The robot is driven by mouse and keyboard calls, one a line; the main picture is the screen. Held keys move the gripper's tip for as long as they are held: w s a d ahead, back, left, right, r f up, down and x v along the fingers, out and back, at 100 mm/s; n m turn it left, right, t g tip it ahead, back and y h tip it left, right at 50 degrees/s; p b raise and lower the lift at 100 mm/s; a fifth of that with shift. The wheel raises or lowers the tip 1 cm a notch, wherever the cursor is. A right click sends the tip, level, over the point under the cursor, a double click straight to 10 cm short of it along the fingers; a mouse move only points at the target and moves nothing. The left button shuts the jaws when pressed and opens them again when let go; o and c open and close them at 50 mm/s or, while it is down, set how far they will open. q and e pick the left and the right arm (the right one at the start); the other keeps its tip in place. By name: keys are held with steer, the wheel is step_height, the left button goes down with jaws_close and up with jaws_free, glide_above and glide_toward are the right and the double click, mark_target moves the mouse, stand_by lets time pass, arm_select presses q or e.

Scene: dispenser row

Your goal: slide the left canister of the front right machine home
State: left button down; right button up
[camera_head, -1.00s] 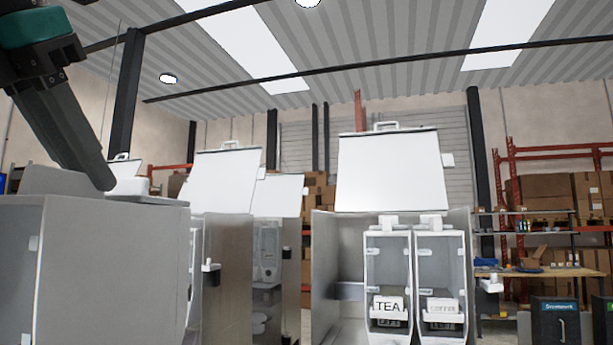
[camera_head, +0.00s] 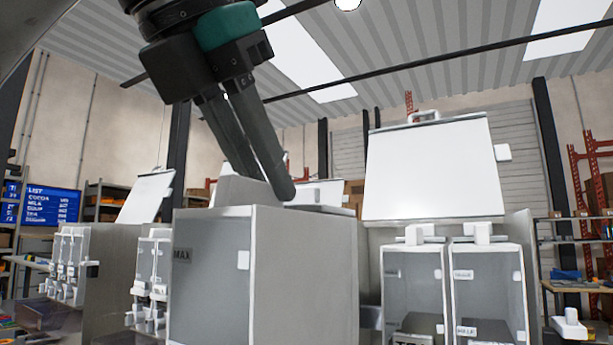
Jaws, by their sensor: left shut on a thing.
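My left gripper (camera_head: 268,188) comes down from the top and is shut on the top of a large grey box-shaped canister (camera_head: 305,275). The canister has a MAX mark on its front and hangs upright close to the camera. Behind it, to the right, stands the front right machine with its white lid (camera_head: 432,170) raised. Two clear-fronted canisters, the middle one (camera_head: 411,285) and the right one (camera_head: 488,290), sit side by side in the machine. The held canister covers the machine's left bay, so I cannot tell the gap between them. My right gripper is not in view.
Another machine with an open lid (camera_head: 146,197) and several clear dispensers (camera_head: 68,262) stands at the left. A blue list screen (camera_head: 50,203) hangs behind it. A shelf and bench (camera_head: 575,285) stand at the far right.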

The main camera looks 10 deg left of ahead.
mark_target(300, 202)
arm_select(q)
steer(key=shift+w+d, duration=0.25)
steer(key=shift+d, duration=0.05)
steer(key=shift+w+d+p, duration=0.2)
steer(key=shift+w+p, duration=0.2)
steer(key=shift+w, duration=0.4)
steer(key=shift+w+d, duration=0.25)
steer(key=shift+w, duration=0.35)
steer(key=shift+s+a, duration=0.1)
steer(key=shift+s, duration=0.2)
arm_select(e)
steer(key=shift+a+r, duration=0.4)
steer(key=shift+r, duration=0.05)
arm_select(q)
steer(key=shift+w, duration=0.15)
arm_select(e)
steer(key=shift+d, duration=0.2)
